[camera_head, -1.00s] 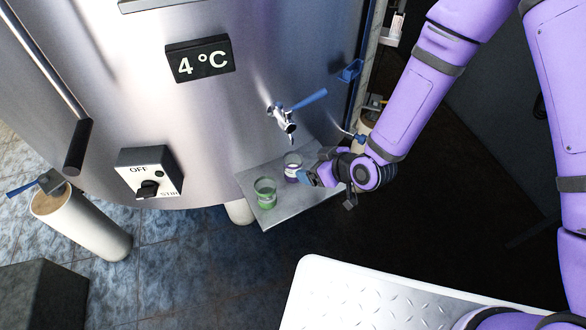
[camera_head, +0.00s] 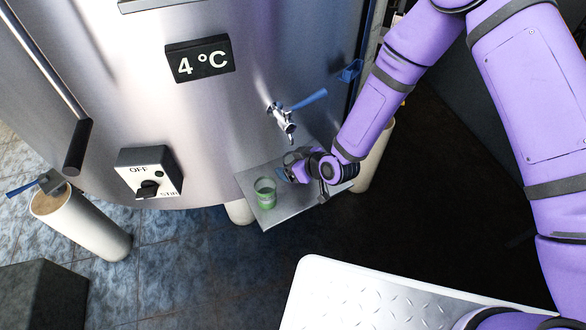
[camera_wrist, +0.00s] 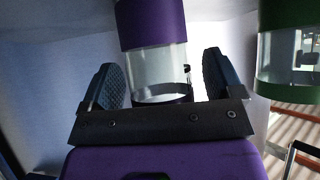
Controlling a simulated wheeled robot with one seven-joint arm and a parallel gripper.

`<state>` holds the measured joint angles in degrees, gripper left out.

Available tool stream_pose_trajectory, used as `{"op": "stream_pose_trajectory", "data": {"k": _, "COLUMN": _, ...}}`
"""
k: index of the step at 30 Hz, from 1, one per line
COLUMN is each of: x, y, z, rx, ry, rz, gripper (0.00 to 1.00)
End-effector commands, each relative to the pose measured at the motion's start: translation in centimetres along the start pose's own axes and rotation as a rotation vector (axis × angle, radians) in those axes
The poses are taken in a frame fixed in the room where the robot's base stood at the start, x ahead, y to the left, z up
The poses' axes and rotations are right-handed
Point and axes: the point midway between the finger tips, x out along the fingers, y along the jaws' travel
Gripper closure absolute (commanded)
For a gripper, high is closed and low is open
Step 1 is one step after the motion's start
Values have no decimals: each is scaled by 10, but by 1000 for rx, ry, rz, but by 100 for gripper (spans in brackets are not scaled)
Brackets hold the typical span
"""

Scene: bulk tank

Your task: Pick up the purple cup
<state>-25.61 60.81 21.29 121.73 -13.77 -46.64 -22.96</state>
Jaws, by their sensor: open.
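The purple cup (camera_wrist: 152,24) is clear with a purple band. In the wrist view it stands between the two dark fingers of my gripper (camera_wrist: 160,80), with a gap visible on each side. The gripper is open around it. In the head view my gripper (camera_head: 287,170) is low over the metal shelf (camera_head: 290,210) under the tap, and it hides most or all of the purple cup there.
A green-banded cup (camera_head: 265,193) stands on the shelf just left of my gripper; it also shows at the right of the wrist view (camera_wrist: 285,92). A tap (camera_head: 284,118) with a blue lever sticks out of the steel tank (camera_head: 230,110) above the shelf.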

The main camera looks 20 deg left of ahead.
Motion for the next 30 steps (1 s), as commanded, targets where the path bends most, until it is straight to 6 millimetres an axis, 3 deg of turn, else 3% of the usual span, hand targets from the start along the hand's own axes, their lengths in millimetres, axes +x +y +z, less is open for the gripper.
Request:
{"op": "stream_pose_trajectory", "data": {"k": 3, "x": 0, "y": 0, "z": 0, "rx": 0, "ry": 0, "rz": 0, "gripper": 16}}
{"op": "stream_pose_trajectory", "data": {"k": 10, "x": 0, "y": 0, "z": 0, "rx": 0, "ry": 0, "rz": 0, "gripper": 69}}
{"op": "stream_pose_trajectory", "data": {"k": 14, "x": 0, "y": 0, "z": 0, "rx": 0, "ry": 1, "rz": 0, "gripper": 73}}
{"op": "stream_pose_trajectory", "data": {"k": 30, "x": -7, "y": 1, "z": -9, "rx": -1, "ry": 1, "rz": 1, "gripper": 73}}
